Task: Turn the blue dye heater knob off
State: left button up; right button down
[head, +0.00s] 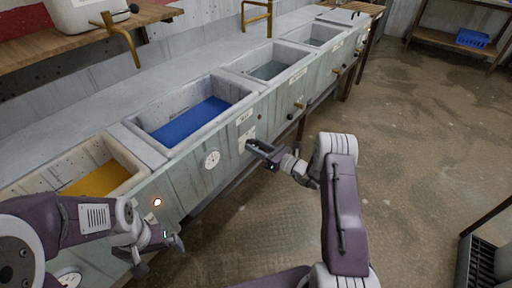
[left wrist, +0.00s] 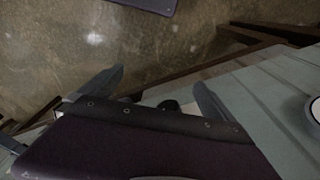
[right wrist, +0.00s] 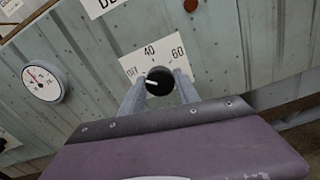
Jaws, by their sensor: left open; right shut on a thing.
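The blue dye (head: 190,120) lies in a vat in the long trough unit. Its heater knob (right wrist: 160,80) is black and round with a white pointer mark. It sits on a white plate (right wrist: 135,57) marked OFF, 40 and 60. The white mark points left, towards the OFF side. My right gripper (head: 262,152) is at the front panel below the blue vat. It is shut on the knob, one finger on each side in the right wrist view (right wrist: 160,92). My left gripper (head: 160,248) is open and empty near the panel below the yellow vat. It also shows in the left wrist view (left wrist: 155,97).
A round gauge (head: 211,159) is on the panel left of my right gripper. Grey vats (head: 268,70) and brass taps (head: 299,105) continue along the unit. The floor at right is open, with a dark rack at lower right.

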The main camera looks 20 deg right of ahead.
jog(key=shift+f+n, duration=0.1)
jog(key=shift+n, duration=0.9)
jog(key=c, duration=0.9)
grip_release()
jog(key=shift+s+d, duration=0.25)
jog(key=p+v, duration=0.2)
jog(key=v, duration=0.6)
jog(key=shift+s, duration=0.25)
